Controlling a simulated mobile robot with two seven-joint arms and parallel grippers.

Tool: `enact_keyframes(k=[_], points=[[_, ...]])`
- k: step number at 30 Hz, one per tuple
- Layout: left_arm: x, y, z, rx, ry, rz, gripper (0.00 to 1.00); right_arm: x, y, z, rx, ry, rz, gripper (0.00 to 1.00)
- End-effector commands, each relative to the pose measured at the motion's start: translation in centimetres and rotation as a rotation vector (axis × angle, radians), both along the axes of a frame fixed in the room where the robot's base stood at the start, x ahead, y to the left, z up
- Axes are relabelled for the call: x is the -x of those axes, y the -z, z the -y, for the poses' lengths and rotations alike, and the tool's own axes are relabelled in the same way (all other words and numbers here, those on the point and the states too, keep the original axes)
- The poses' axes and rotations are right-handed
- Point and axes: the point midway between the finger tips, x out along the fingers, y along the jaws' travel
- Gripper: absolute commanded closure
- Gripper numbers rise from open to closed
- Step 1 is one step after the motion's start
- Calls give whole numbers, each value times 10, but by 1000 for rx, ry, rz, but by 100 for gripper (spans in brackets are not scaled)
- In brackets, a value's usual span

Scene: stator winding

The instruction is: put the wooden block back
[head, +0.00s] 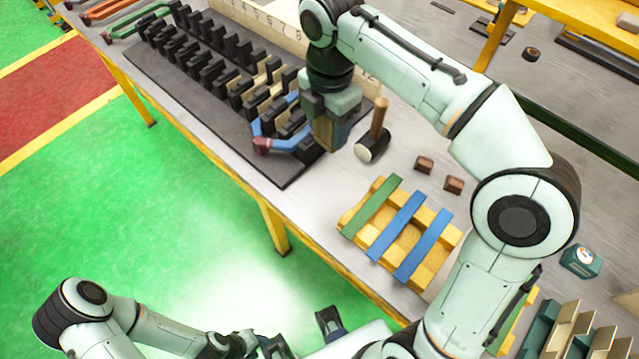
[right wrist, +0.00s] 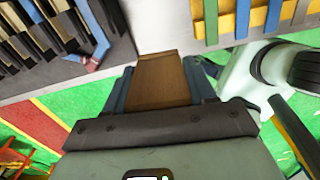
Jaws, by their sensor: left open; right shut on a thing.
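The wooden block (right wrist: 163,82) is a flat-ended brown piece between the fingers of my right gripper (right wrist: 160,88) in the right wrist view. In the head view my right gripper (head: 331,128) is shut on it, pointing down near the right end of the black slotted fixture (head: 290,177); the arm and fingers hide most of the block there. I cannot tell whether the block touches anything below. My left gripper (head: 300,340) is low at the bottom of the head view, off the table's front edge, open and empty.
A mallet (head: 372,148) stands close right of my right gripper. Two small brown blocks (head: 424,164) (head: 453,185) lie beyond it. A yellow rack (head: 432,274) holds green and blue strips. A blue coil with a red end (head: 264,144) sits in the fixture.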

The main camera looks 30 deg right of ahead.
Motion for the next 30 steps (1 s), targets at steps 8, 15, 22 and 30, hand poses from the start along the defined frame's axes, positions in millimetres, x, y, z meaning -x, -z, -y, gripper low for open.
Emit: enact_keyframes(k=[8, 15, 22, 30], points=[[6, 15, 0, 0, 0, -8, 57, 9, 23, 2, 1, -89, -4, 94], [12, 33, 0, 1, 0, -14, 57, 9, 89, 2, 1, -86, -5, 94], [14, 42, 0, 1, 1, -17, 57, 8, 138, 1, 0, -86, -2, 94], [15, 47, 0, 1, 0, -18, 57, 8, 165, 1, 0, -85, -1, 94]])
